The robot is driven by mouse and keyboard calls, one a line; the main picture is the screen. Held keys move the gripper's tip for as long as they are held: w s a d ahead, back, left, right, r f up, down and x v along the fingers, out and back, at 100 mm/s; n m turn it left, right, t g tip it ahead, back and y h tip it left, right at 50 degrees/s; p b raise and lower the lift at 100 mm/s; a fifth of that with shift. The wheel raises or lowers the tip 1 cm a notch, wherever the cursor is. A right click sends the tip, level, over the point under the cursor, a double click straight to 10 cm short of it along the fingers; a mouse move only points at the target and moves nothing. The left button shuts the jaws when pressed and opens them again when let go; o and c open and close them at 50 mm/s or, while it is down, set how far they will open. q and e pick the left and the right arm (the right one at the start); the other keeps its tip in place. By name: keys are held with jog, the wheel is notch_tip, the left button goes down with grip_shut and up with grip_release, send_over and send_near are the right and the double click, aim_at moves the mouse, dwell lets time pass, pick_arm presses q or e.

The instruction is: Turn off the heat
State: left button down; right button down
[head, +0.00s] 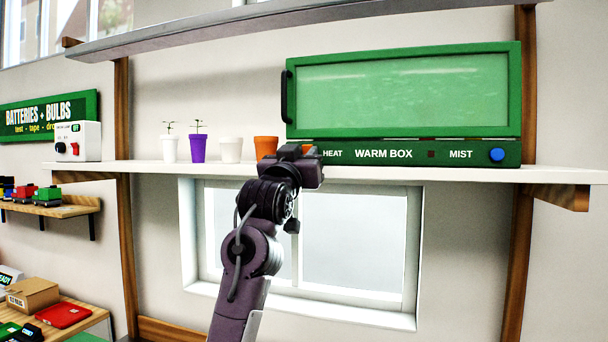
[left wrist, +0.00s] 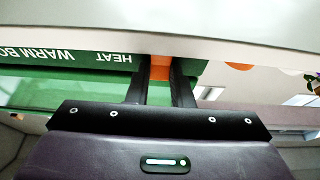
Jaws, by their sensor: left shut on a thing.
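The green warm box (head: 405,95) stands on the white shelf, with a window front and a black handle at its left. Its lower panel reads HEAT, WARM BOX and MIST. My left gripper (head: 300,153) is at the panel's left end, beside the word HEAT. In the left wrist view, which shows the lettering upside down, the gripper (left wrist: 160,82) is shut on an orange heat control (left wrist: 160,69) between its fingers. In the head view the gripper mostly hides this control, so its setting cannot be told. My right gripper is out of view.
An orange pot (head: 265,146) stands just left of the gripper, with a white pot (head: 231,150), a purple pot (head: 198,149) and another white pot (head: 169,149) further left. The shelf (head: 450,174) runs under them. A blue mist button (head: 497,155) is at the panel's right.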

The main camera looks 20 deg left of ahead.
pick_arm(q)
jog(key=shift+f+t+b, duration=0.15)
jog(key=shift+t+b, duration=0.15)
jog(key=shift+t, duration=0.3)
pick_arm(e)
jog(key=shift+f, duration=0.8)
pick_arm(q)
jog(key=c, duration=1.3)
grip_release()
jog(key=b+v, duration=0.4)
jog(key=v, duration=0.4)
jog(key=shift+b, duration=0.3)
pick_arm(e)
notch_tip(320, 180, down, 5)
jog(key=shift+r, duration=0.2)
